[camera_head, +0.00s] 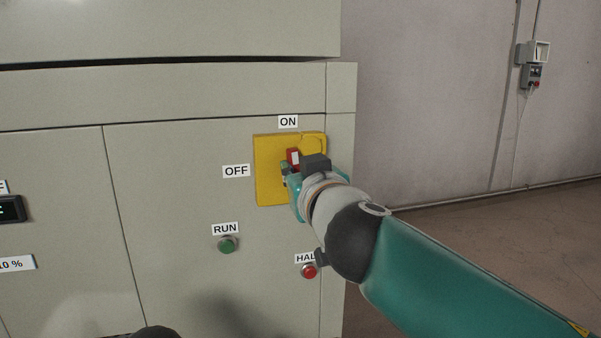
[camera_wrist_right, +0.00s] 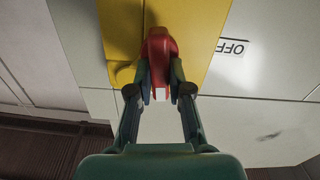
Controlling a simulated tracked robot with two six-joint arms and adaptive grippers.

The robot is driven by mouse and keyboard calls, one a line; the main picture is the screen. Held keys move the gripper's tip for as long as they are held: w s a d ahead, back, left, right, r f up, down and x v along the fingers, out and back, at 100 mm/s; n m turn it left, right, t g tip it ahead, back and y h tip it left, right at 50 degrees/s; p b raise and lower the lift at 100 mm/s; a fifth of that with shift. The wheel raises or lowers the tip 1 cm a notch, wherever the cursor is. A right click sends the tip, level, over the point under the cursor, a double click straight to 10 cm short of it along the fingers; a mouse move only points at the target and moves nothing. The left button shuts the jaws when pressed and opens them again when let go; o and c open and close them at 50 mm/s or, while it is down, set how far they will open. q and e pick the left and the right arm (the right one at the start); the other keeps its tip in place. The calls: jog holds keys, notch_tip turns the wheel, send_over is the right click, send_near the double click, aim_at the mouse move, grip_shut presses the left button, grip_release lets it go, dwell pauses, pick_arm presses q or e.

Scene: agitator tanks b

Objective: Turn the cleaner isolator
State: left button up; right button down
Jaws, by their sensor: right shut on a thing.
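The isolator is a yellow plate (camera_head: 267,147) on the grey cabinet front, with an ON label (camera_head: 288,122) above it and an OFF label (camera_head: 236,171) to its left. Its red handle (camera_head: 292,156) shows only in part behind my right gripper (camera_head: 288,172). In the right wrist view the red handle (camera_wrist_right: 160,50) stands out from the yellow plate (camera_wrist_right: 203,40), and my right gripper (camera_wrist_right: 160,92) has its fingers closed on both sides of it. The OFF label (camera_wrist_right: 233,48) looks upside down there. The handle's exact angle is hard to tell.
Below the isolator are a green RUN button (camera_head: 227,245) and a red button (camera_head: 309,271) whose label is partly covered by my right arm. A dark display (camera_head: 10,209) is at the left edge. Open floor (camera_head: 480,240) lies right of the cabinet.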

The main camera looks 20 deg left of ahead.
jog(key=n+b, duration=0.1)
jog(key=n, duration=0.2)
jog(key=shift+a, duration=0.1)
jog(key=n, duration=0.4)
jog(key=n+b, duration=0.1)
jog(key=n, duration=0.4)
jog(key=f+n, duration=0.1)
jog(key=n, duration=0.3)
jog(key=shift+s+a+f+b, duration=0.1)
jog(key=shift+s+a+b, duration=0.2)
jog(key=shift+a+b, duration=0.1)
jog(key=shift+n, duration=0.4)
jog(key=c, duration=1.1)
grip_release()
jog(key=shift+w+f, duration=0.15)
